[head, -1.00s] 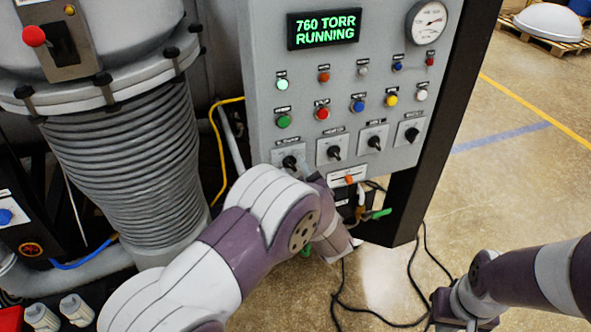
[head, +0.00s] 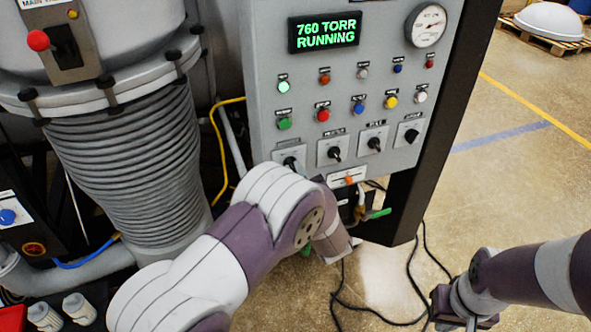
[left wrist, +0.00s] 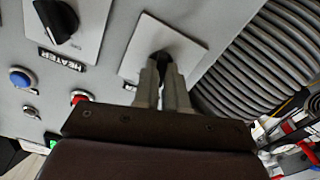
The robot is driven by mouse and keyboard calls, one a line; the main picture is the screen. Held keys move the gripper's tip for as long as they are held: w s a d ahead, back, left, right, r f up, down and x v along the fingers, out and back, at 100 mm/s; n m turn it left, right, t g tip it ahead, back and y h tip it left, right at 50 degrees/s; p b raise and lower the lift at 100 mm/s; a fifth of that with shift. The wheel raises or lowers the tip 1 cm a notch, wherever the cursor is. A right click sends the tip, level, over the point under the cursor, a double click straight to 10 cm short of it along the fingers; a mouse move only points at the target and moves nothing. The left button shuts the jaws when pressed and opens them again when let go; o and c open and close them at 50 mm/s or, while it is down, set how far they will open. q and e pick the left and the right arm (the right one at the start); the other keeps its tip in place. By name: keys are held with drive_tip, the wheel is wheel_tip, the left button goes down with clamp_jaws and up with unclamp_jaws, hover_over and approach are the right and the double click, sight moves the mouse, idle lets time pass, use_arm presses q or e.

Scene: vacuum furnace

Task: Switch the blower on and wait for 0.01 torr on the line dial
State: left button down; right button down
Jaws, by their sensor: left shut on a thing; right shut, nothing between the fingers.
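The grey control panel (head: 262,90) fills the middle of the head view. Its green display (head: 324,33) reads 760 TORR RUNNING. The round dial (head: 426,25) is at the panel's top right; its scale is too small to read. My left gripper (left wrist: 166,88) is shut on a black rotary knob (left wrist: 163,59), the leftmost of the knob row. In the head view this knob (head: 290,162) shows just above my left arm, which hides most of the gripper. Its label is unreadable. My right gripper (head: 466,316) is shut and empty, low at the right.
More knobs stand to the right, including one labelled HEATER (left wrist: 62,18). Lamps and buttons (head: 323,115) sit above. A ribbed bellows (head: 130,170) is at left. A green-handled valve (head: 380,213) and black cables (head: 343,295) are below.

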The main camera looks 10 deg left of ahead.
use_arm(q)
drive_tip(key=m+p, duration=0.2)
drive_tip(key=m, duration=0.3)
drive_tip(key=shift+m+p, duration=0.3)
drive_tip(key=shift+p, duration=0.1)
drive_tip(key=shift+s+m+p, duration=0.1)
drive_tip(key=shift+m+p, duration=0.75)
drive_tip(key=shift+m, duration=1.05)
drive_tip(key=shift+f, duration=0.15)
drive_tip(key=c, duration=1.2)
unclamp_jaws()
